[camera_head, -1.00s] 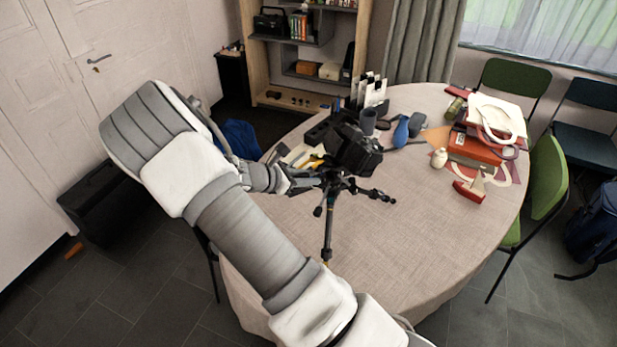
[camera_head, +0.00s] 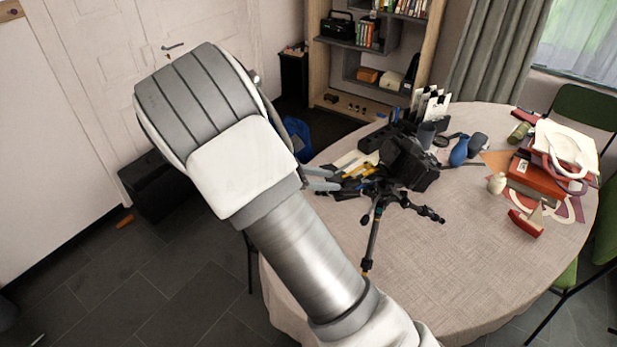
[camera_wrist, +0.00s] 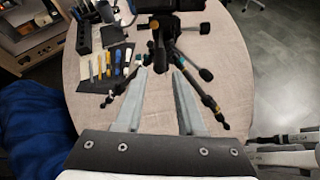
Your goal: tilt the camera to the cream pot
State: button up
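The black camera (camera_head: 410,165) sits on a small black tripod (camera_head: 372,235) on the round table. It is partly cut off at the top of the wrist view (camera_wrist: 172,5). The cream pot (camera_head: 497,183) stands on the table to the right of the camera; I do not see it in the wrist view. My gripper (camera_head: 322,180) is left of the tripod, partly hidden behind my arm in the head view.
Several pens and tools (camera_wrist: 112,62) lie on a dark mat left of the tripod. A blue blower (camera_head: 459,150), a red toy boat (camera_head: 526,222) and a red box (camera_head: 533,178) are on the table's right. The table's front (camera_head: 470,270) is clear.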

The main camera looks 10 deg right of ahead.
jog(key=v, duration=0.5)
jog(key=shift+a+r, duration=0.15)
jog(key=shift+a, duration=0.2)
jog(key=shift+s, duration=0.1)
